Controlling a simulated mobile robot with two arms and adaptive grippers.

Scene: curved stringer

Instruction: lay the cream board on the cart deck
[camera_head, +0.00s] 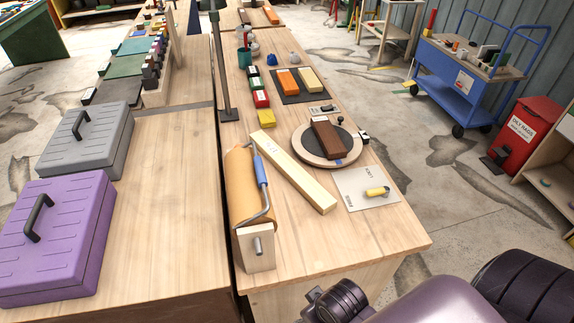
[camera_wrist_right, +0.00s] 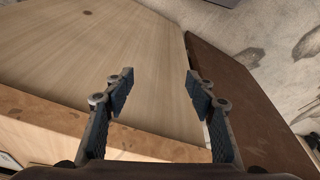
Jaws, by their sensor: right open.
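The cream board (camera_head: 295,172) is a long pale bar lying diagonally on the middle workbench in the head view, between the brown paper roll and the round turntable. The blue cart stands on the floor at the upper right, with several small items on its upper deck (camera_head: 505,72). My right gripper (camera_wrist_right: 160,80) is open and empty in the right wrist view, above pale wood. The board cannot be made out in that view. Part of my right arm shows at the lower right of the head view. My left gripper is in neither view.
The paper roll (camera_head: 243,185) with its blue-handled bar stands left of the board. The turntable (camera_head: 305,145) carries a brown block. A white sheet (camera_head: 362,196) lies at right. A red bin (camera_head: 525,135) stands near the cart. Open floor (camera_head: 425,185) separates bench and cart.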

